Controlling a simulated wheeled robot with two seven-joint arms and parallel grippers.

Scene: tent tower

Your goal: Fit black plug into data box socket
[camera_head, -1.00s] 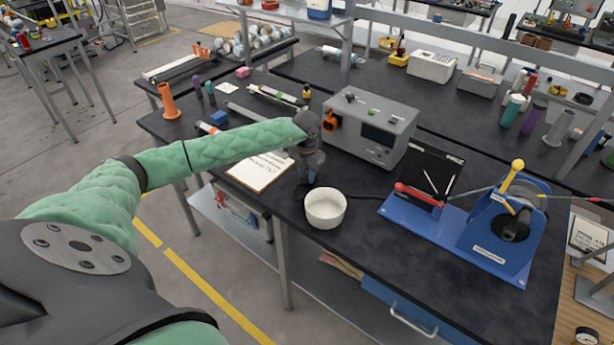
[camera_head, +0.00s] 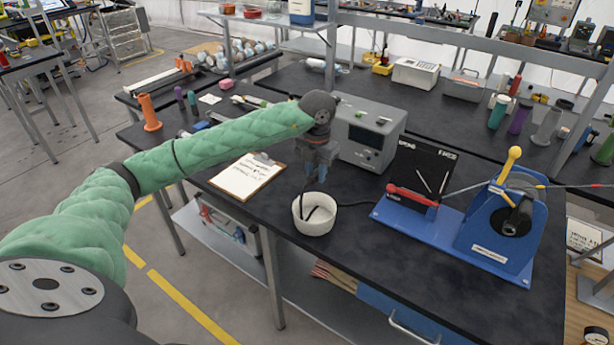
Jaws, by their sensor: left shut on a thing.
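The data box (camera_head: 377,138) is a grey instrument with a dark screen, standing on the black bench. Its left end is hidden behind my left wrist, and no socket shows. My left gripper (camera_head: 317,184) points down in front of the box, just above the white bowl (camera_head: 314,225). It is shut on the black plug, which is small and mostly hidden between the fingers. A black cable (camera_head: 314,212) shows inside the bowl below the gripper. My right gripper is not in view.
A clipboard (camera_head: 247,178) lies left of the bowl. A blue winch stand (camera_head: 497,240) with a yellow handle stands on the right, with a black panel (camera_head: 420,170) beside it. A dark cable (camera_head: 362,206) runs right of the bowl.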

